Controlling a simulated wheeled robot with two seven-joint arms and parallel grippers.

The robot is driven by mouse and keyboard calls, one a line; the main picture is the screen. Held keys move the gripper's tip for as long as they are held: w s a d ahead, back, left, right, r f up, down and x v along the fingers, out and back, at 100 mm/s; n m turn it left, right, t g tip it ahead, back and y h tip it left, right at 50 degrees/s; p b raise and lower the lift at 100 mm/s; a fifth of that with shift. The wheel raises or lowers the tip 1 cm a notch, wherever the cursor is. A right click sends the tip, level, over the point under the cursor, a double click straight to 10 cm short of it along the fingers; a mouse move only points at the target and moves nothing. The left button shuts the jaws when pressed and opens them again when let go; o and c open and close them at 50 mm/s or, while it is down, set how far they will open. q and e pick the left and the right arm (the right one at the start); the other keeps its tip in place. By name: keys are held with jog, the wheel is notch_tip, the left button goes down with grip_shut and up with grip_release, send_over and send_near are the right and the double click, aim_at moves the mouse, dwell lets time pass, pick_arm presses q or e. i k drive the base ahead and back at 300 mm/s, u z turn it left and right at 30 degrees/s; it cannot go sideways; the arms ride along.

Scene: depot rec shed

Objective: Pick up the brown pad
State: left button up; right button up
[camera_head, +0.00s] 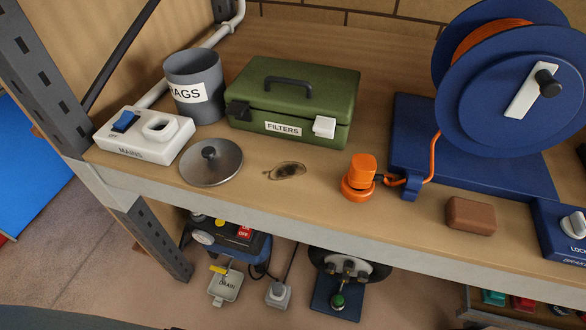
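The brown pad (471,215) is a small rounded block lying flat near the front edge of the wooden shelf (330,212), at the right. Its top and front faces show, and nothing covers it. It lies in front of the blue reel stand (420,145) and left of a blue box with a lock knob (570,238). Neither of my grippers shows in the head view.
An orange plug (361,178) with its cord stands left of the pad. A round grey lid (211,162), a green filters box (291,102), a grey rags bin (194,85) and a white mains block (144,137) stand further left. Bare shelf lies between plug and pad.

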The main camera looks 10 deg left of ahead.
aim_at(463, 214)
jog(key=u, duration=2.1)
jog(key=k, duration=1)
jog(key=z, duration=1.7)
jog(key=i, duration=0.5)
